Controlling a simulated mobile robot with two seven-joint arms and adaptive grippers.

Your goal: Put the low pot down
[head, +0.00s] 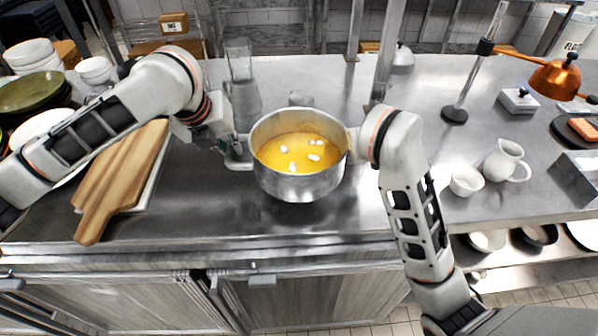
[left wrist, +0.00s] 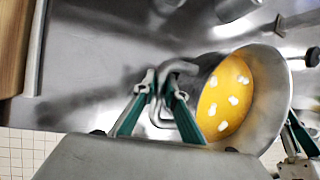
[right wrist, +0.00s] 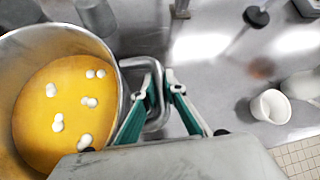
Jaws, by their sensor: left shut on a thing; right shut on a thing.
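The low pot (head: 300,188) is a wide steel pot of orange-yellow liquid with several white lumps floating in it. It is upright over the middle of the steel counter (head: 210,215); I cannot tell whether its base touches. My left gripper (head: 232,150) is shut on its left side handle, which shows in the left wrist view (left wrist: 180,66). My right gripper (right wrist: 158,88) is shut on the opposite handle (right wrist: 160,120); in the head view my right arm mostly hides it. The pot also shows in the left wrist view (left wrist: 268,110).
A wooden board (head: 120,180) lies left of the pot. A clear tall container (head: 241,62) and a small metal cup (head: 300,98) stand behind it. Bare counter lies in front.

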